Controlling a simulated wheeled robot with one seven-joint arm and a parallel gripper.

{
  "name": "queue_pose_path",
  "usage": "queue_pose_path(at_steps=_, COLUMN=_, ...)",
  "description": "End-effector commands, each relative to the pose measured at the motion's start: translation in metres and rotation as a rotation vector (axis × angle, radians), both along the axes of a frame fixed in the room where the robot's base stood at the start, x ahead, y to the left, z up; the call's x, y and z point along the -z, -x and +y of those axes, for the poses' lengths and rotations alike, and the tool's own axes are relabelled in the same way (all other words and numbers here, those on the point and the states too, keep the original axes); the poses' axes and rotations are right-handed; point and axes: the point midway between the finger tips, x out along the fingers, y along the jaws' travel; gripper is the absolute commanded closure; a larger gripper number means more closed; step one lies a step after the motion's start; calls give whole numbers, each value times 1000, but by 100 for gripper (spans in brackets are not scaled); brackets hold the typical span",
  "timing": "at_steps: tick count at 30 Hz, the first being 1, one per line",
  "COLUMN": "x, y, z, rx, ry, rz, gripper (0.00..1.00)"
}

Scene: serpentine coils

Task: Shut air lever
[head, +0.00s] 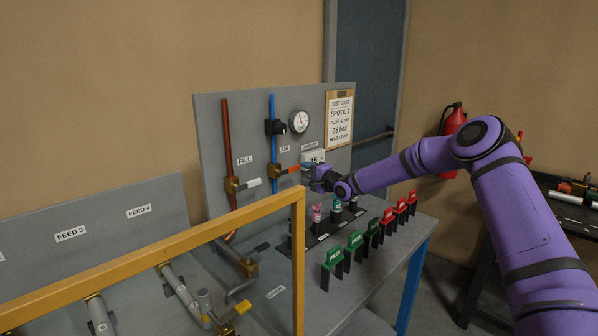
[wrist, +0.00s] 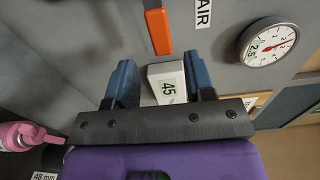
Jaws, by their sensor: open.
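The air lever (head: 291,169) has an orange handle on a brass valve (head: 275,172) in the blue pipe. In the head view it points right, nearly level, below the AIR label (head: 285,149). In the wrist view the orange handle (wrist: 158,32) comes down from the top edge, its free end just beyond my fingertips. My gripper (head: 308,172) is open at the panel, to the right of the handle. The wrist view shows its two blue fingers (wrist: 160,62) apart, with the handle not between them. Part of the gripper is hidden in the head view.
A white box marked 45 (wrist: 167,84) appears between the fingers in the wrist view. A round gauge (head: 299,121) is above. The FILL lever (head: 251,184) is left. Pink and teal bottles and red and green tags (head: 355,238) stand below. A yellow rail (head: 200,236) crosses the front.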

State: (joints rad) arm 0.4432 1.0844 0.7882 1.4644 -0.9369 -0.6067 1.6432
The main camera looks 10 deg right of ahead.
Motion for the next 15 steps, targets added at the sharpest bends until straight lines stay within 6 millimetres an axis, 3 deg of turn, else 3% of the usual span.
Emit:
queue_pose_path(at_steps=6, x=0, y=29, z=-22, rx=1, ry=0, rz=3, gripper=51)
queue_pose_path(at_steps=15, x=0, y=42, z=-30, rx=0, ry=-1, rz=1, gripper=51)
